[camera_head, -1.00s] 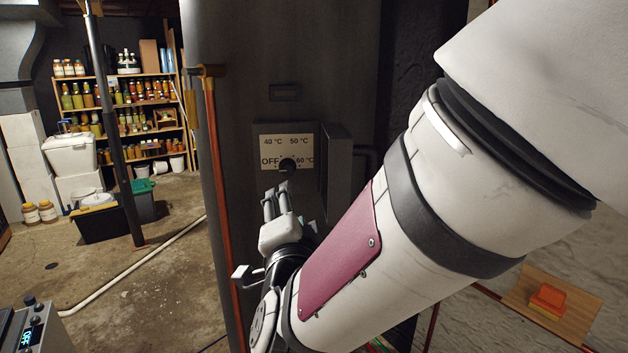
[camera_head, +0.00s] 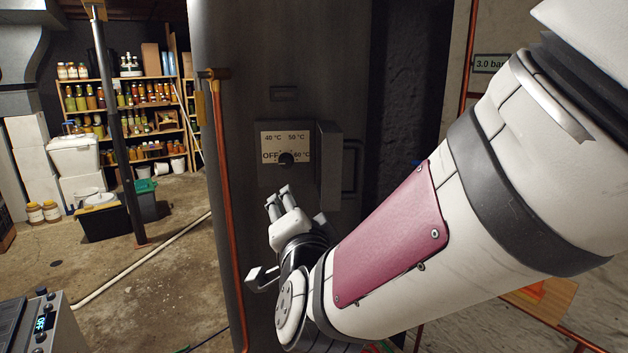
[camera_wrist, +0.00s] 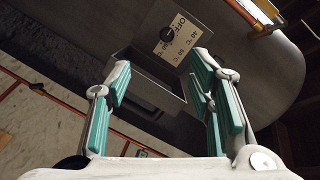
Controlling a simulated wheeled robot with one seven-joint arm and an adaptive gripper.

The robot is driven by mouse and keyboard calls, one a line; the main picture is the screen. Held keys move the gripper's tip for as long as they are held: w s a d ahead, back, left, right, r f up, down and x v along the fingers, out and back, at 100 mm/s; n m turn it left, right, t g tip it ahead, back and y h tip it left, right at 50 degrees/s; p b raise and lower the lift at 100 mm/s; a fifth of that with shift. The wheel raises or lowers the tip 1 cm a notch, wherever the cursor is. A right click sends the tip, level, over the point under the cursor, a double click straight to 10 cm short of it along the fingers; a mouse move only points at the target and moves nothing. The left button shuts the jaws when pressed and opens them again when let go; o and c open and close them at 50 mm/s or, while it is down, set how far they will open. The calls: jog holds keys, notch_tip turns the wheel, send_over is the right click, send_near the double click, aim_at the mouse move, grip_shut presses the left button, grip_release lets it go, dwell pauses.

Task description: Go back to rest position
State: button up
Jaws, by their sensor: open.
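My gripper (camera_head: 279,200) is in front of the dark grey tank (camera_head: 325,75), just below its control panel. In the wrist view my gripper (camera_wrist: 160,82) shows two teal-padded fingers spread apart with nothing between them. The black knob (camera_head: 286,159) sits on a pale dial plate marked OFF, 40, 50 and 60 °C. The knob also shows in the wrist view (camera_wrist: 167,34), beyond the fingertips and apart from them. Exactly which mark the knob points at is hard to tell.
A copper pipe (camera_head: 226,200) runs up the tank's left side. A grey device (camera_head: 40,325) with an OFF display stands at lower left. Shelves of jars (camera_head: 140,110), a black bin (camera_head: 103,217) and a post stand at the back left. Concrete floor between is mostly clear.

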jog(key=s+d+f+n+g+h, duration=0.1)
jog(key=s+d+n+g, duration=0.3)
jog(key=s+d, duration=0.7)
jog(key=s+d+f+n+g+h, duration=0.2)
jog(key=s+d+f+n+g, duration=0.2)
jog(key=s+d+g, duration=0.4)
jog(key=s+d+n, duration=0.1)
jog(key=s+d, duration=0.2)
jog(key=s, duration=0.3)
jog(key=shift+s+d+p, duration=0.35)
jog(key=shift+d, duration=0.05)
